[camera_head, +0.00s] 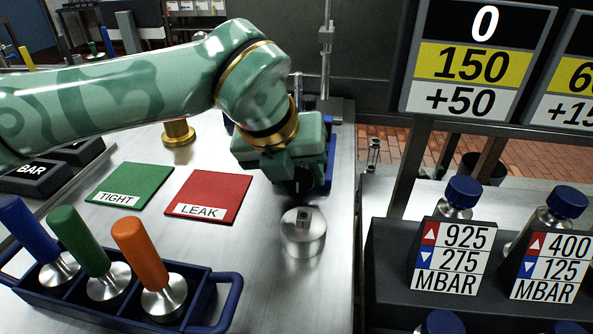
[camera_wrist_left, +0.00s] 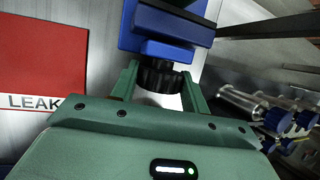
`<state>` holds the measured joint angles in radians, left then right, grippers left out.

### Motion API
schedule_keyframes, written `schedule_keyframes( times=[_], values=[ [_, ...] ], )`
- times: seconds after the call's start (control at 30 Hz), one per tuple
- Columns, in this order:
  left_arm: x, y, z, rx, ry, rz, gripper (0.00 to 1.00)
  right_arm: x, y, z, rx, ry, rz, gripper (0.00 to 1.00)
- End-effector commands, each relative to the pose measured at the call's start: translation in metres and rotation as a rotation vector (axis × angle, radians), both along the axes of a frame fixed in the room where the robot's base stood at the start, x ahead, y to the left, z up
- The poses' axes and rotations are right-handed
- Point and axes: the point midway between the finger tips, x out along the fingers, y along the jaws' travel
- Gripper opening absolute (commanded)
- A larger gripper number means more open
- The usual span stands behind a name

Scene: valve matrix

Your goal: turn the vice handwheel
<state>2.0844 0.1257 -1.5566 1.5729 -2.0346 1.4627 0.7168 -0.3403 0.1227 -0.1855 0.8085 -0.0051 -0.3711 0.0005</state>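The blue vice (camera_wrist_left: 165,25) stands at the top of the left wrist view, with its black ribbed handwheel (camera_wrist_left: 160,77) facing my gripper. In the head view the vice (camera_head: 331,165) is mostly hidden behind my left gripper (camera_head: 293,187). My left gripper (camera_wrist_left: 160,85) has one green finger on each side of the handwheel. Both fingertips are very close to its rim; I cannot tell whether they touch it. My right gripper is in neither view.
A metal cylinder (camera_head: 303,236) stands just in front of the gripper. A green TIGHT plate (camera_head: 130,184) and a red LEAK plate (camera_head: 210,193) lie left of it. A blue rack (camera_head: 92,304) holds coloured-handled tools at front left. Pressure signs (camera_head: 452,258) and blue-capped valves (camera_head: 462,191) stand right.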

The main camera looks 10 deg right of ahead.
Motion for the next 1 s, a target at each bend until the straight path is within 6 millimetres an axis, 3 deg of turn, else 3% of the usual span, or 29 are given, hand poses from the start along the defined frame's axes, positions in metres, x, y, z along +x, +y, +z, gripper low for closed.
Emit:
schedule_keyframes(
  times=[0.43,0.5,0.73,1.0],
  values=[
    [-0.002,-0.001,0.006,0.069,-0.032,0.000,0.23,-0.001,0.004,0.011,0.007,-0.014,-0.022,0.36],
    [-0.002,-0.002,0.007,0.107,-0.049,0.000,0.23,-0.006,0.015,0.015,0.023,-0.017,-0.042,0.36],
    [-0.002,-0.003,0.008,0.265,-0.116,0.002,0.23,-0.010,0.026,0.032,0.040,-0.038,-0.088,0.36],
    [-0.002,-0.005,0.005,0.436,-0.188,0.001,0.23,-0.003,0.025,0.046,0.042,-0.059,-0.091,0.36]
  ],
)
